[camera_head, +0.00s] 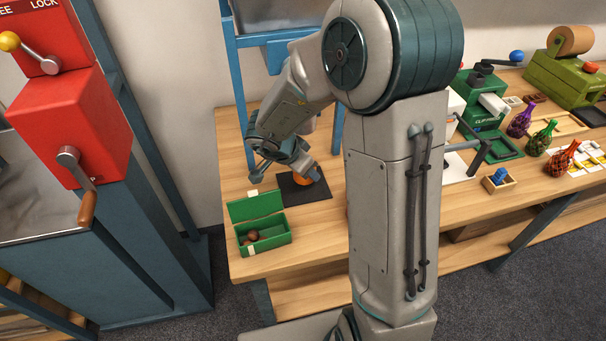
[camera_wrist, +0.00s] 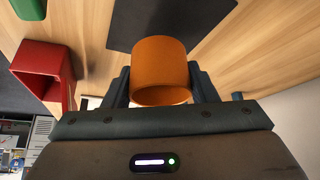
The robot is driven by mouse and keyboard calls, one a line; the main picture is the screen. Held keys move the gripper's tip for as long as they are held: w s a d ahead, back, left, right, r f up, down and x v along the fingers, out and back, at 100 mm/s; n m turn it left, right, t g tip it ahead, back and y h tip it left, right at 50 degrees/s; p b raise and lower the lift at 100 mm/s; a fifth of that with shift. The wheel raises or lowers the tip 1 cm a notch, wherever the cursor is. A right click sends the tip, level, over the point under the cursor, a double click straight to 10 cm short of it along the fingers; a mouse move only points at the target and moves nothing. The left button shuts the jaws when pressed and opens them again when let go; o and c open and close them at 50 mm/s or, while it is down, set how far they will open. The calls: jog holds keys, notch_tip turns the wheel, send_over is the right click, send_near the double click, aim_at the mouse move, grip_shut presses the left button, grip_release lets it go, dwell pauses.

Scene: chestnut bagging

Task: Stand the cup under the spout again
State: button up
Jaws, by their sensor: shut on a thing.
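The orange cup (camera_wrist: 160,68) is held between the two fingers of my gripper (camera_wrist: 162,85) in the wrist view. A part of the cup (camera_head: 302,180) also shows in the head view, beside my gripper (camera_head: 308,174) and over the dark mat (camera_head: 318,190). The mat (camera_wrist: 170,22) lies past the cup in the wrist view. I cannot tell whether the cup touches the mat. A blue frame (camera_head: 239,100) rises behind the mat, with a blue part (camera_head: 275,58) high in it. I cannot make out the spout, and my arm hides part of that area.
An open green box (camera_head: 264,233) with brown chestnuts stands at the bench's left front. A red open box (camera_wrist: 68,78) shows in the wrist view. Red crank machines (camera_head: 72,130) stand left. Green machines (camera_head: 485,118) and filled net bags (camera_head: 540,138) occupy the right.

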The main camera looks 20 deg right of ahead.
jog(key=shift+w, duration=0.35)
notch_tip(320, 180, down, 4)
jog(key=shift+r+b, duration=0.15)
jog(key=shift+b, duration=0.75)
jog(key=shift+r, duration=0.1)
jog(key=o, duration=1.4)
jog(key=p+v, duration=0.3)
jog(key=v, duration=0.9)
jog(key=shift+p, duration=0.4)
